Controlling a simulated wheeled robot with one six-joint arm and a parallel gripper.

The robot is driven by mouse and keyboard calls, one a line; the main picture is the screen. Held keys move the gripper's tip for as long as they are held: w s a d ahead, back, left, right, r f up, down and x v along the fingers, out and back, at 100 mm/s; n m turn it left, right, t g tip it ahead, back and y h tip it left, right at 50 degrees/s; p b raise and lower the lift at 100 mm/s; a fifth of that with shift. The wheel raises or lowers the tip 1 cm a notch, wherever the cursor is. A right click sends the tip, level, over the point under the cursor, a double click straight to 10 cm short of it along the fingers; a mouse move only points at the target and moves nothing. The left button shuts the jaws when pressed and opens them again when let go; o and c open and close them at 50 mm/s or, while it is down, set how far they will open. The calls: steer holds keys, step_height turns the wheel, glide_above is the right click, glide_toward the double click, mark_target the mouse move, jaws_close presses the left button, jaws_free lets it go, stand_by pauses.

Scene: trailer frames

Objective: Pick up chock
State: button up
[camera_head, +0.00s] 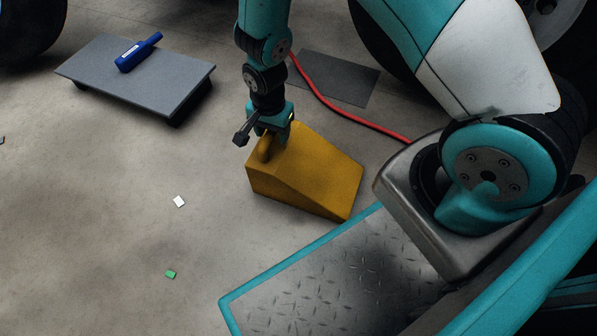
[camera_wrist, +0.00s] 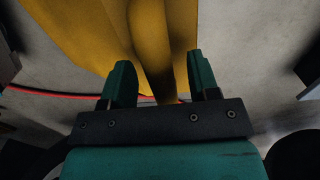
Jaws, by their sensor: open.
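The yellow wedge-shaped chock (camera_head: 305,172) stands on the concrete floor in the middle of the head view. A rounded yellow handle (camera_head: 265,149) rises from its left end. My gripper (camera_head: 270,138) is pointed down at the handle, close above the chock. In the wrist view, the chock (camera_wrist: 80,30) fills the upper part. Its handle (camera_wrist: 152,60) runs between the two green fingers of my gripper (camera_wrist: 163,78). The fingers are open, with a gap on both sides of the handle. Whether a finger touches the chock's top is hidden.
A low grey platform (camera_head: 110,80) at the upper left carries a blue tool (camera_head: 138,52). A red hose (camera_head: 340,115) runs behind the chock past a dark mat (camera_head: 345,75). A tyre (camera_head: 25,28) is at the top left. White (camera_head: 179,201) and green scraps (camera_head: 170,274) lie on open floor.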

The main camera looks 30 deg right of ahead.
jaws_close()
steer(key=shift+r, duration=0.1)
stand_by(1.3)
